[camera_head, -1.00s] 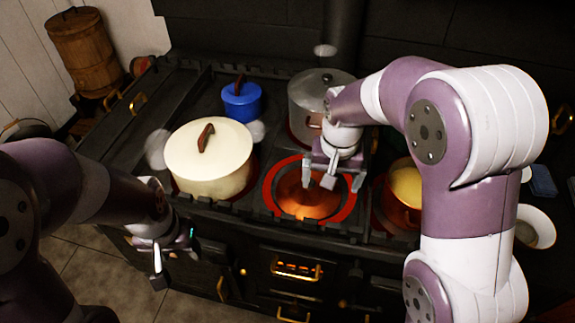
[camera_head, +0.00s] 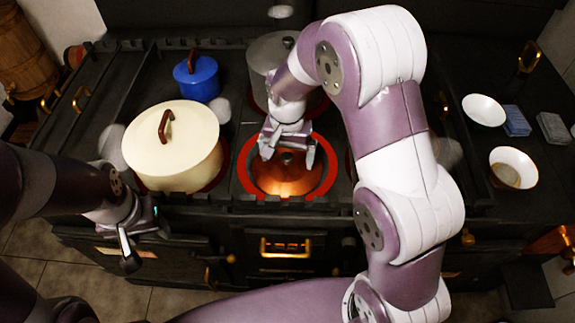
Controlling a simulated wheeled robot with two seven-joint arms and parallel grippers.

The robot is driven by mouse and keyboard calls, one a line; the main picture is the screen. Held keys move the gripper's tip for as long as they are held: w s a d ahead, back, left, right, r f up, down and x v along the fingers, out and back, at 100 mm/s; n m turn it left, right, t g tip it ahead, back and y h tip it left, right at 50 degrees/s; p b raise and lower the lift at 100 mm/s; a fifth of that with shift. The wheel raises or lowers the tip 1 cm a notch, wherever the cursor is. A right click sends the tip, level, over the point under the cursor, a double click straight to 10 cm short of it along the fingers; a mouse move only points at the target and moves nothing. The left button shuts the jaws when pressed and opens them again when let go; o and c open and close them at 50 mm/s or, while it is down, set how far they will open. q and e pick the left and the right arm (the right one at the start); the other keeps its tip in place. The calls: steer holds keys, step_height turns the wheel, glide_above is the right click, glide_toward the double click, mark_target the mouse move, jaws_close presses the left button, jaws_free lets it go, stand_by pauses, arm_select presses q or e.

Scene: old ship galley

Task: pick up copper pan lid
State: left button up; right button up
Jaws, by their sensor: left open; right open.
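The copper pan lid (camera_head: 285,181) lies in the middle of a red ring on the stove top, in the front row. My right gripper (camera_head: 287,158) is open right above the lid, with its fingers on either side of the lid's top, which they partly hide. I cannot tell whether the fingers touch it. My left gripper (camera_head: 130,250) is open and empty in front of the stove's front edge, at the lower left, well away from the lid.
A cream pot (camera_head: 180,150) with a brown handle stands left of the lid. A blue pot (camera_head: 197,78) and a grey pot (camera_head: 265,60) stand behind. White bowls (camera_head: 484,109) and blue-grey blocks (camera_head: 517,121) are at the right. My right arm hides the stove's right part.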

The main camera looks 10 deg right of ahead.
steer(key=shift+f, duration=0.55)
steer(key=shift+w+a+f, duration=0.1)
steer(key=shift+w+f, duration=0.05)
steer(key=shift+w, duration=0.05)
steer(key=shift+s, duration=0.25)
steer(key=c, duration=1.7)
jaws_close()
steer(key=shift+s, duration=0.1)
